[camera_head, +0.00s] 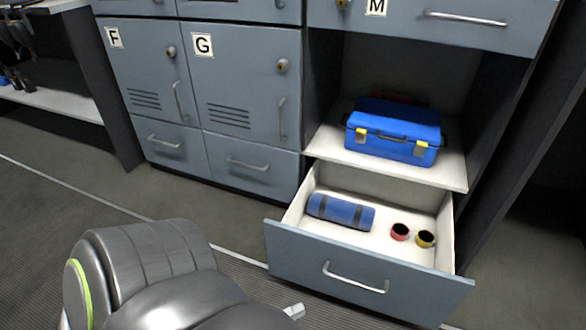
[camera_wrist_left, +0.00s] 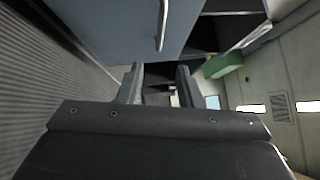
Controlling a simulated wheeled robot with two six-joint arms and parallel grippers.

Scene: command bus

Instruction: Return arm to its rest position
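My left arm (camera_head: 150,275) comes in at the lower left of the head view, in front of the cabinets, and a small pale piece of it (camera_head: 293,312) shows just in front of the open drawer. In the left wrist view, the two fingers of my left gripper (camera_wrist_left: 158,78) stand apart with nothing between them. The gripper itself is mostly hidden in the head view. My right gripper is in neither view.
An open drawer (camera_head: 300,262) juts out, holding a blue roll (camera_head: 340,211), a red roll (camera_head: 399,232) and a yellow roll (camera_head: 425,239). A blue toolbox (camera_head: 393,136) stands on the shelf above. Lockers (camera_head: 245,85) stand behind; the floor (camera_head: 60,180) at left is clear.

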